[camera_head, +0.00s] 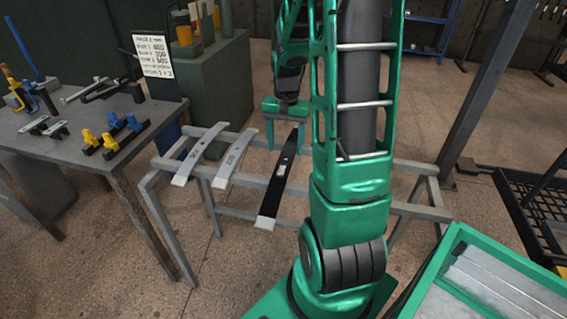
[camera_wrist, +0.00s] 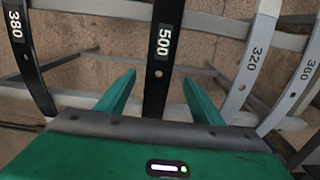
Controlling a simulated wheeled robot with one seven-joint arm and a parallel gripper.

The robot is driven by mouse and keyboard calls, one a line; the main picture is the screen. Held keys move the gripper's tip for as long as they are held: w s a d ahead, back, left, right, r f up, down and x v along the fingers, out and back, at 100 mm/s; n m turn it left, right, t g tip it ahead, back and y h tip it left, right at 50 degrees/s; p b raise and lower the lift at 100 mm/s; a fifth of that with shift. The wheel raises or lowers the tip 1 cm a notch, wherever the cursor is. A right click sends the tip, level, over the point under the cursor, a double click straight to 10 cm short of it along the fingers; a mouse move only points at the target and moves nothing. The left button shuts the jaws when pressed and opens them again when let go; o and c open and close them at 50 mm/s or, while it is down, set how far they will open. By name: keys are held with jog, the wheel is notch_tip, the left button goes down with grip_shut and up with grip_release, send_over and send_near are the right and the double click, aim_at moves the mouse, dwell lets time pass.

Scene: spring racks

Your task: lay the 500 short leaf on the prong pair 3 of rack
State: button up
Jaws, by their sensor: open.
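The 500 leaf (camera_wrist: 161,75) is a black strip with a white number. It lies across the rails of a grey metal frame (camera_head: 167,226). The black leaf with a pale tip (camera_head: 279,185) in the head view appears to be the same one. My gripper (camera_head: 285,138) is open above it. In the wrist view my two green fingers (camera_wrist: 160,92) stand on either side of the 500 leaf, apart from it. Their height over the leaf is hard to tell. I cannot make out a numbered prong pair in either view.
The 320 leaf (camera_wrist: 252,70) and 360 leaf (camera_wrist: 305,72), both grey, lie to the right in the wrist view; the black 380 leaf (camera_wrist: 28,60) lies left. A table (camera_head: 70,170) with clamps and a sign (camera_head: 156,66) stands left. A green-rimmed tray (camera_head: 455,240) is at lower right.

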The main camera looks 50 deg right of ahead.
aim_at(286, 158)
jog(key=f, duration=0.5)
jog(key=shift+w+d, duration=0.1)
jog(key=shift+d, duration=0.15)
jog(key=shift+c, duration=0.2)
jog(key=shift+w+r, duration=0.1)
grip_shut()
